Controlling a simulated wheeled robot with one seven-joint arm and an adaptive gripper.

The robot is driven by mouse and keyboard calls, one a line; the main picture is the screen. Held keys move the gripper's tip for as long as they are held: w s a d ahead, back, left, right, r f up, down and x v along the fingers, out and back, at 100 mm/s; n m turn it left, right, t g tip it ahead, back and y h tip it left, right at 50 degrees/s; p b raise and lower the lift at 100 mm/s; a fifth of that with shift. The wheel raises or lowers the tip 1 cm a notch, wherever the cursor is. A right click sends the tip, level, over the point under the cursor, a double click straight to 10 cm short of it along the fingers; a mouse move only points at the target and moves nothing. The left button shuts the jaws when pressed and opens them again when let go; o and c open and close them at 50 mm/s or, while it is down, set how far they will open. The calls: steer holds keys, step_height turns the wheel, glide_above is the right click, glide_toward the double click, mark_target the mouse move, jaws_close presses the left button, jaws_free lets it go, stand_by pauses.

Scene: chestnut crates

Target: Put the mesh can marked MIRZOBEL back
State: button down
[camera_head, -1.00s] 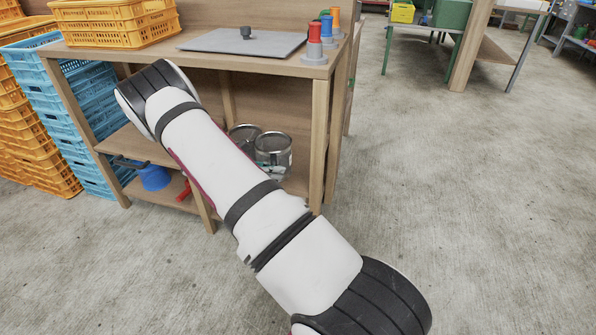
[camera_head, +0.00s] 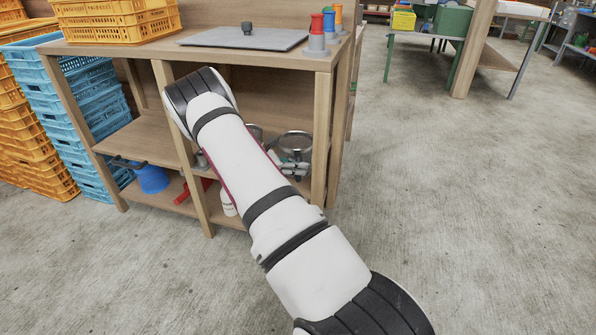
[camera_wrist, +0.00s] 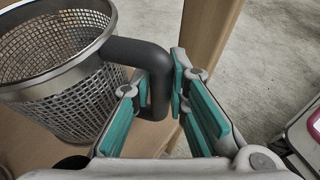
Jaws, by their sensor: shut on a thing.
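A round wire-mesh can (camera_head: 295,141) with a metal rim is at the right end of the shelf unit's middle level. In the wrist view the same mesh can (camera_wrist: 75,100) looks empty and upright, with a thick dark handle (camera_wrist: 140,52) on its right side. My gripper (camera_wrist: 160,88) has its teal-padded fingers around the drop of this handle and is shut on it. In the head view my gripper (camera_head: 291,170) is small and partly behind my arm. No marking is readable on the can. I cannot tell whether its base touches the shelf.
Another can (camera_head: 254,131) is mostly hidden behind my arm. The unit's right post (camera_head: 321,140) stands close to the held can. A white bottle (camera_head: 227,203), blue container (camera_head: 152,178) and red item (camera_head: 183,193) are lower. Open floor (camera_head: 450,200) lies right.

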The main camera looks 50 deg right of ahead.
steer(key=c, duration=1.6)
jaws_free()
steer(key=shift+f, duration=0.15)
steer(key=shift+o, duration=0.2)
steer(key=p+v, duration=0.4)
steer(key=v, duration=0.8)
steer(key=s+a+r+m+t+y, duration=0.1)
steer(key=s+a+r+m+y, duration=0.15)
steer(key=s+a+r, duration=0.45)
steer(key=s+a+r+m+t+y, duration=0.1)
steer(key=s+a+r+m+y, duration=0.15)
steer(key=a+r, duration=0.45)
steer(key=s+a+r+m+t+y, duration=0.1)
steer(key=s+a+r+m+y, duration=0.3)
steer(key=r, duration=0.7)
steer(key=s+a+m+t+y, duration=0.1)
steer(key=s+a, duration=0.4)
steer(key=s, duration=0.3)
steer(key=s+a+m+t+y, duration=0.1)
steer(key=s+a, duration=0.4)
steer(key=s, duration=0.4)
steer(key=s+a+r+m+t, duration=0.1)
steer(key=s+a, duration=0.4)
steer(key=s, duration=0.3)
steer(key=shift+s+a+m+t+y, duration=0.2)
steer(key=shift+m+t+y, duration=0.2)
